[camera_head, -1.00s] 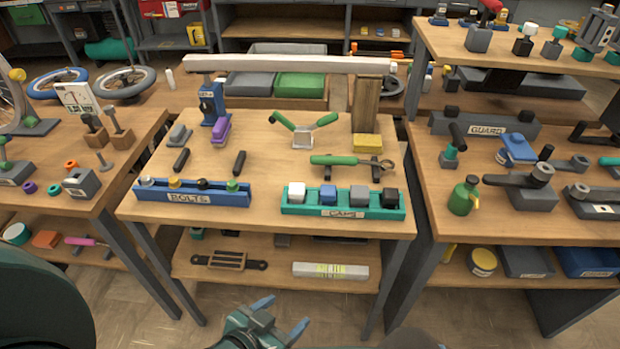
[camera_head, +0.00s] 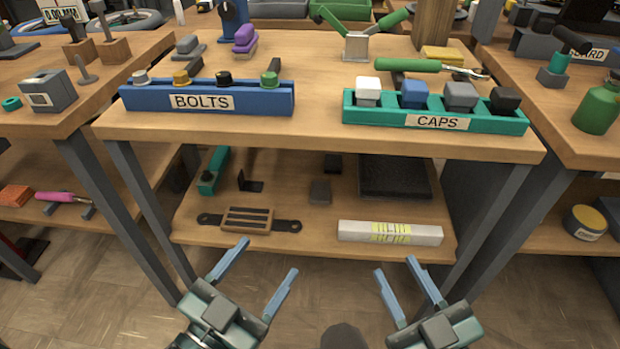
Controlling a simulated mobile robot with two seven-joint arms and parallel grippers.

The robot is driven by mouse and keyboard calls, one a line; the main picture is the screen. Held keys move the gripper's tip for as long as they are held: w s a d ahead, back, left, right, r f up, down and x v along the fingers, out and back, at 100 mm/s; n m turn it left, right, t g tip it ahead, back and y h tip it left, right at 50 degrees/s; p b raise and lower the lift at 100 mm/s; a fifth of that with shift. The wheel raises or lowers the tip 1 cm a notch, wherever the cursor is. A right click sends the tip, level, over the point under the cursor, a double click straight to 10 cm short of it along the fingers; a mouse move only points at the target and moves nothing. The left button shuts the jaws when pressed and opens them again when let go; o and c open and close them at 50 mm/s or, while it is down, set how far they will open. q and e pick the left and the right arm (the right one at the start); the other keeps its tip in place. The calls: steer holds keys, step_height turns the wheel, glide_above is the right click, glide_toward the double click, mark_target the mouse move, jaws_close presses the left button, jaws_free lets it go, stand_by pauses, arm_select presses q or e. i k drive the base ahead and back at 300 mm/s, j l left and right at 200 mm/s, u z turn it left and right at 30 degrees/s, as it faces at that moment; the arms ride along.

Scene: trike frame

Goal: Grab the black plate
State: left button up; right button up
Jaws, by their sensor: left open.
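A flat black plate (camera_head: 395,177) lies at the back right of the lower shelf (camera_head: 300,245), under the tabletop. Its far edge is hidden by the tabletop. My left gripper (camera_head: 268,256) is open and empty, in front of the shelf's front edge and left of the plate. My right gripper (camera_head: 396,266) is open and empty, in front of the shelf and below the white bar in the picture. Both grippers are apart from the plate.
On the shelf, a white bar (camera_head: 390,232) lies in front of the plate, and a wooden-topped black bracket (camera_head: 249,220) lies left. A small grey block (camera_head: 320,191) is beside the plate. The tabletop (camera_head: 320,140) overhangs. Table legs (camera_head: 497,215) flank the shelf.

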mark_target(333, 163)
steer(key=k+z, duration=0.2)
steer(key=z, duration=0.15)
steer(key=k+l+z, duration=0.3)
steer(key=k+z, duration=0.15)
steer(key=z, duration=0.2)
steer(key=i+l, duration=0.05)
